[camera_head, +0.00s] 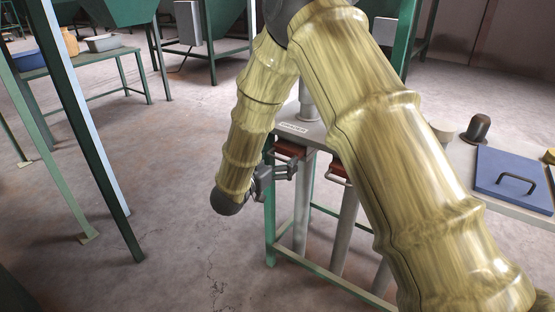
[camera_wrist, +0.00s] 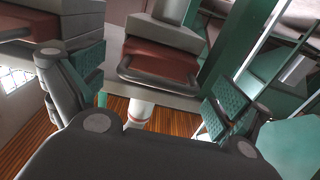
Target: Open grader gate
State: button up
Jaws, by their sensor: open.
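A rust-red grader gate (camera_head: 288,148) sits under the front edge of the grey grader table (camera_head: 310,133), below a small white label. In the wrist view the gate (camera_wrist: 160,57) is a red plate with a dark bar handle (camera_wrist: 150,79) along its front. My gripper (camera_head: 288,172) is at the table's front, close to this gate. Its fingers are open, with teal pads on either side of the handle in the wrist view (camera_wrist: 152,88). I cannot tell whether either pad touches the handle. A second red gate (camera_head: 338,170) is to the right, partly hidden by my arm.
A green frame (camera_head: 269,225) and grey pipes (camera_head: 302,215) stand below the table. A blue lid with a handle (camera_head: 512,178) and a dark knob (camera_head: 478,128) are at the right. Green hopper legs (camera_head: 90,140) stand at the left. The floor between is clear.

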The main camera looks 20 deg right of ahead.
jog(key=c, duration=1.7)
